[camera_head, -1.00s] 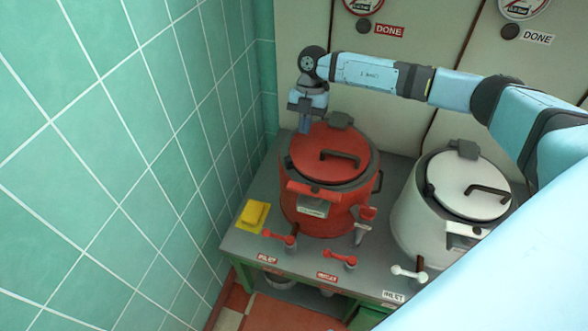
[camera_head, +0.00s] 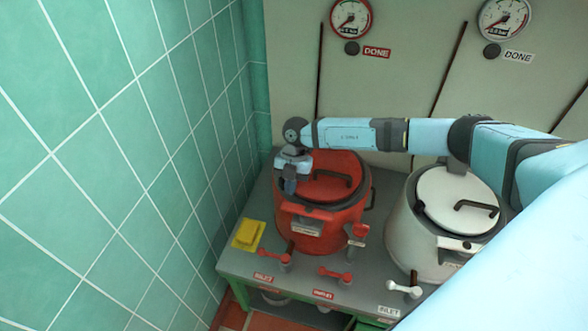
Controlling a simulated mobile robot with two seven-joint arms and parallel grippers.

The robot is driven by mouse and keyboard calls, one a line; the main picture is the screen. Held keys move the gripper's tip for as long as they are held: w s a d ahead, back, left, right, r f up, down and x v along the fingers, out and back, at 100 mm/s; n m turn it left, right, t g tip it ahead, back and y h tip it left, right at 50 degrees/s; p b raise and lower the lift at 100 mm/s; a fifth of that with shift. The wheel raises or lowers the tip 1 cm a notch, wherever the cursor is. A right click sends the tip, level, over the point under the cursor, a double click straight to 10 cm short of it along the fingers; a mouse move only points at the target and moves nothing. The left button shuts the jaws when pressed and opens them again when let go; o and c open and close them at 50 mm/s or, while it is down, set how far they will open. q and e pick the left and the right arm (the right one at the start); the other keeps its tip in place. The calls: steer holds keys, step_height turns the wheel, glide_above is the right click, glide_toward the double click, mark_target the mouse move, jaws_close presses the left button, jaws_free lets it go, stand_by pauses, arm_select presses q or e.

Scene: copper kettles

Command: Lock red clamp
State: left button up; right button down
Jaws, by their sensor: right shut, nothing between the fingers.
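The red kettle (camera_head: 342,229) stands on the grey bench with its red lid (camera_head: 340,166) down and a dark lid handle. The red clamp (camera_head: 309,212) is a bar across the kettle's front rim, above a small pale plate. Whether it is latched is too small to tell. My right gripper (camera_head: 289,191) points down at the lid's left front edge, just above and behind the clamp's left end. It is shut and empty, and I cannot tell if it touches the kettle. My left gripper is not in view.
A white kettle (camera_head: 421,231) stands to the right. Red valve levers (camera_head: 335,275) line the bench front. A tiled wall (camera_head: 140,170) closes the left side; gauges (camera_head: 351,17) hang behind.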

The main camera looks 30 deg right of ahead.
steer(key=shift+s+a, duration=0.5)
steer(key=shift+a, duration=0.05)
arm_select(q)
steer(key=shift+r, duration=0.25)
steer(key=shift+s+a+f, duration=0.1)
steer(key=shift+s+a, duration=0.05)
arm_select(e)
steer(key=shift+a+n, duration=0.35)
steer(key=shift+n, duration=0.25)
